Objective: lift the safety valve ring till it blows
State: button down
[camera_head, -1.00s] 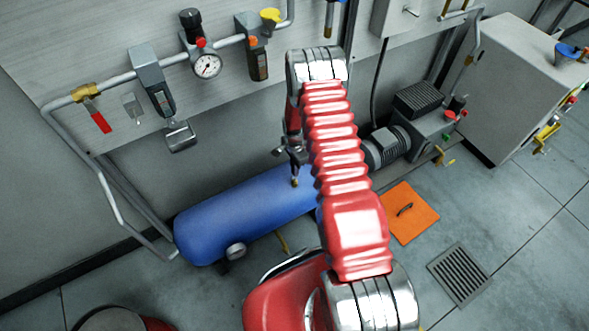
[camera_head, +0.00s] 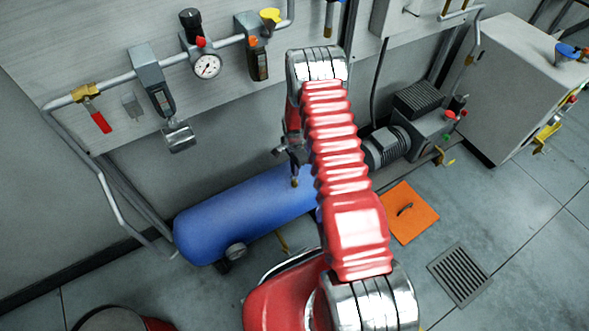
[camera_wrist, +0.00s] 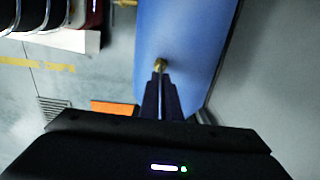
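The safety valve (camera_wrist: 160,64) is a small brass fitting on the blue tank (camera_wrist: 185,30). In the head view the valve (camera_head: 295,183) shows as a small brass spot on the tank (camera_head: 235,215); its ring is too small to make out. My gripper (camera_head: 291,158) is at the valve, partly hidden by my red arm. In the wrist view the tips of its dark fingers (camera_wrist: 160,76) are close together at the brass fitting, with a thin pale strip between them. I cannot tell whether they grip the ring.
A pipe with a pressure gauge (camera_head: 207,66) and a red-handled valve (camera_head: 97,115) runs along the wall panel. A motor pump (camera_head: 390,145) stands right of the tank. An orange mat (camera_head: 409,225) and a floor grate (camera_head: 460,274) lie on the open floor.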

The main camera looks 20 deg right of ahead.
jog(key=shift+r, duration=0.65)
jog(key=c, duration=2)
grip_release()
jog(key=shift+r, duration=0.1)
notch_tip(320, 180, up, 14)
jog(key=shift+f, duration=0.25)
